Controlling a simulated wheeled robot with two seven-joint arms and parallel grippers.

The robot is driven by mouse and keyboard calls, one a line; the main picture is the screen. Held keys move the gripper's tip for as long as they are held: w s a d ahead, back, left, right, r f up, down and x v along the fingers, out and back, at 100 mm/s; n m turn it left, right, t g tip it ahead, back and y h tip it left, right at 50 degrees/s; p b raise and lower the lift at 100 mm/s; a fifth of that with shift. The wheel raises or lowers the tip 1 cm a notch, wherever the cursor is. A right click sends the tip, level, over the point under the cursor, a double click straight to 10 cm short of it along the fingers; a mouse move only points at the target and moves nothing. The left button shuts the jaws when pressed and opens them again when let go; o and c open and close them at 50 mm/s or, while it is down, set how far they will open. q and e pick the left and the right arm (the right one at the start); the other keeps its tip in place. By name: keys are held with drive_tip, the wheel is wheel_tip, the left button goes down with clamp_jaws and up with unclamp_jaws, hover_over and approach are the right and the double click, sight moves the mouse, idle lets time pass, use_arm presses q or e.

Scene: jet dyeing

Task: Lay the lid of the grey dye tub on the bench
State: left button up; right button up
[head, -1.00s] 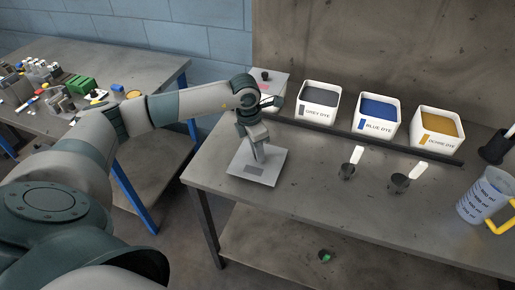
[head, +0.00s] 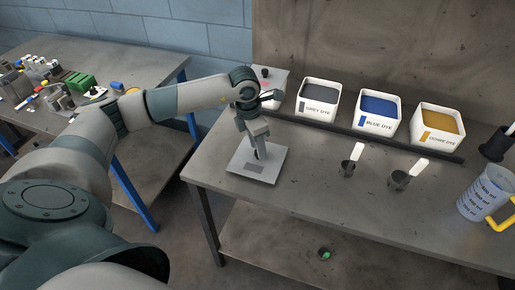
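The grey dye tub (head: 319,98) stands uncovered at the back of the bench (head: 300,190), with grey dye showing. Its lid (head: 269,175), a pale square plate with a grey patch, lies flat on the bench near the left front corner. My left gripper (head: 258,153) points down over the middle of the lid. Its fingers look apart, with a dark knob between them, low over the plate. My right gripper is out of view.
The blue dye tub (head: 377,116) and ochre dye tub (head: 440,130) stand open to the right. A lidded tub (head: 270,88) is partly hidden behind my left gripper.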

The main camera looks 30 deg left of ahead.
sight(253, 160)
use_arm(q)
wheel_tip(253, 160, up, 11)
drive_tip(key=s+b, duration=0.1)
drive_tip(key=b, duration=0.3)
drive_tip(key=shift+s+a, duration=0.25)
drive_tip(key=shift+a, duration=0.2)
drive_tip(key=shift+f, duration=0.1)
idle(0.8)
